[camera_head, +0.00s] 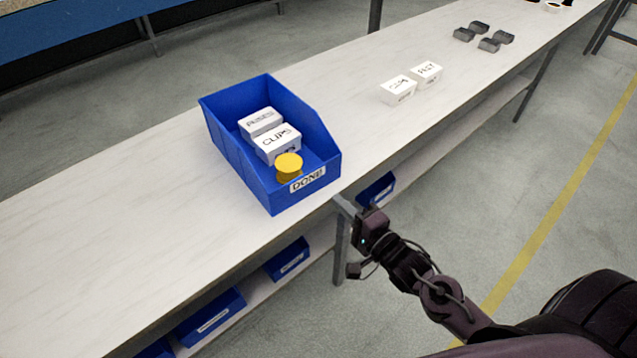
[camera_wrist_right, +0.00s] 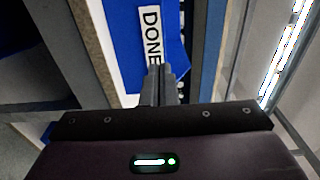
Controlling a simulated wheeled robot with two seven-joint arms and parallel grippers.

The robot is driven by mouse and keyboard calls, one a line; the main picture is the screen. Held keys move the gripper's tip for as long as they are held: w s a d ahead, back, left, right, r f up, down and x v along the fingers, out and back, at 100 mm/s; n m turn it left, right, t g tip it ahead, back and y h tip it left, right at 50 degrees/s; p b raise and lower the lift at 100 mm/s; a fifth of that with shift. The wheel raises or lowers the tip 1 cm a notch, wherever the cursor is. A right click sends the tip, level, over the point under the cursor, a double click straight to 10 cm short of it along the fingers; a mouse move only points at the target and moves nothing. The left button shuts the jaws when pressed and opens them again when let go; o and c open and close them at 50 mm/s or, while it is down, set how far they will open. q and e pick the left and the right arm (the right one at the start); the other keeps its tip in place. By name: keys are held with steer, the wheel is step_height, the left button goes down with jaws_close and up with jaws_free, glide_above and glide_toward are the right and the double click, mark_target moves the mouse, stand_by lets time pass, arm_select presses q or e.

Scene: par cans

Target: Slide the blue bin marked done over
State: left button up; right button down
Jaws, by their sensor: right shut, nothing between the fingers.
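The blue bin (camera_head: 234,150) with a white DONE label stands on the long pale bench (camera_head: 120,215). It holds white boxes, one marked CLIPS (camera_head: 277,143) and one behind it (camera_head: 260,122), and a yellow round item (camera_head: 288,165). My right gripper (camera_head: 345,208) is at the bench's near edge, just right of the bin's labelled front. In the right wrist view, its fingers (camera_wrist_right: 162,72) are shut and empty, pointing at the bin's front (camera_wrist_right: 172,48) beside the DONE label (camera_wrist_right: 151,35). I cannot tell if they touch it. My left gripper is not in view.
Two white boxes (camera_head: 411,82) stand farther along the bench, with several dark grey parts (camera_head: 485,36) beyond. Blue bins (camera_head: 210,318) sit on the shelf below. Bare bench top lies left of the bin and between it and the white boxes.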

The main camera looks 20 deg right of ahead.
mark_target(310, 174)
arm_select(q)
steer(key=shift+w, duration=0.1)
arm_select(e)
steer(key=x, duration=0.8)
steer(key=shift+w+a, duration=0.1)
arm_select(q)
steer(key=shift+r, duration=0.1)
